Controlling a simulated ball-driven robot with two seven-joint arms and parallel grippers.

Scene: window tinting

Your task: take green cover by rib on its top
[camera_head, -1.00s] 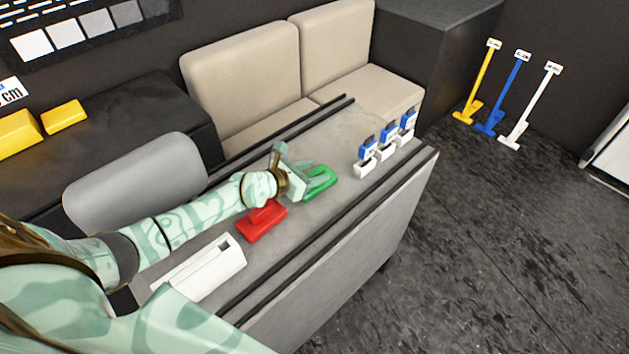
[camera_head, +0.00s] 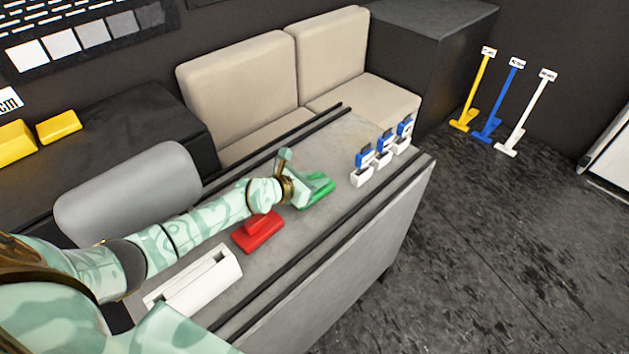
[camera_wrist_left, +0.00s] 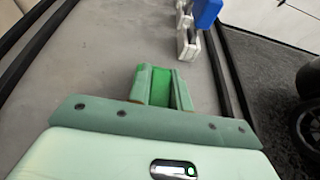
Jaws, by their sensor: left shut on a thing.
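The green cover (camera_head: 318,192) lies on the grey table, beyond the red block. My left gripper (camera_head: 304,191) reaches down over it and hides part of it. In the left wrist view the green cover (camera_wrist_left: 161,88) shows between the two fingers of my left gripper (camera_wrist_left: 160,88), which are shut on its raised rib. The cover appears to rest on the table top. My right gripper is not in view.
A red block (camera_head: 258,232) with a raised rib lies just nearer than the green cover. A white holder (camera_head: 195,282) lies at the table's near left. Dark rails (camera_head: 330,240) run along both table sides.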

